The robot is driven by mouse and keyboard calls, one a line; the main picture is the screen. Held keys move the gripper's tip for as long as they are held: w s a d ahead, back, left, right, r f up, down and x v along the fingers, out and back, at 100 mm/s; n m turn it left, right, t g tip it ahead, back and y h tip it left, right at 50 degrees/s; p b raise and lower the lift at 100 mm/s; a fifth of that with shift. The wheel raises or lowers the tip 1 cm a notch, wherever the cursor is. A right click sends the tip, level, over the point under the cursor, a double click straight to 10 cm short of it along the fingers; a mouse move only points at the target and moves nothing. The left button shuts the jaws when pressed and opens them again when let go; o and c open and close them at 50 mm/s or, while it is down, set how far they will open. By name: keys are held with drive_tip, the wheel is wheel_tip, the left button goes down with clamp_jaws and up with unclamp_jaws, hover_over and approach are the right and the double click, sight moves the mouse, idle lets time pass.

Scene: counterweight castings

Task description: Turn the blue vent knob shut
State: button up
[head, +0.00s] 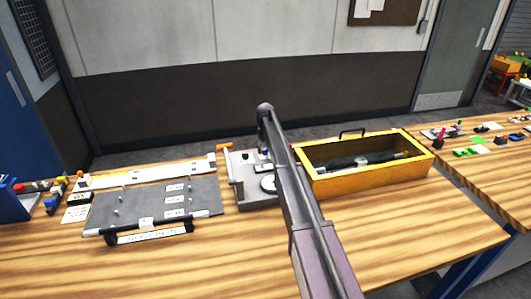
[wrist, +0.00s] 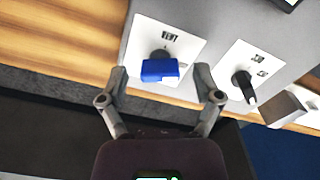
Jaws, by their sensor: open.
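In the wrist view, the blue vent knob (wrist: 160,70) sits on a white plate (wrist: 185,38) marked VENT. The plate is on a grey panel. The knob's bar lies roughly across the picture. My gripper (wrist: 160,73) is open, with one finger to the left of the knob and one to the right. Gaps show between the fingers and the knob. I cannot tell how far the fingertips are from the plate. In the head view, my arm crosses in front of the grey fixture (head: 246,196), and I cannot make out the gripper or the blue knob there.
A black knob (wrist: 243,84) on another white plate stands right of the vent knob in the wrist view. In the head view, a yellow open box (head: 366,188) stands right of my arm. A grey board (head: 148,207) lies at left. The front of the wooden table is clear.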

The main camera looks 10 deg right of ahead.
idle(0.3)
drive_tip(key=c, duration=1.1)
drive_tip(key=shift+c, duration=0.2)
drive_tip(key=shift+m, duration=2.3)
drive_tip(key=o, duration=1.1)
drive_tip(key=shift+f, duration=0.1)
drive_tip(key=shift+o, duration=0.2)
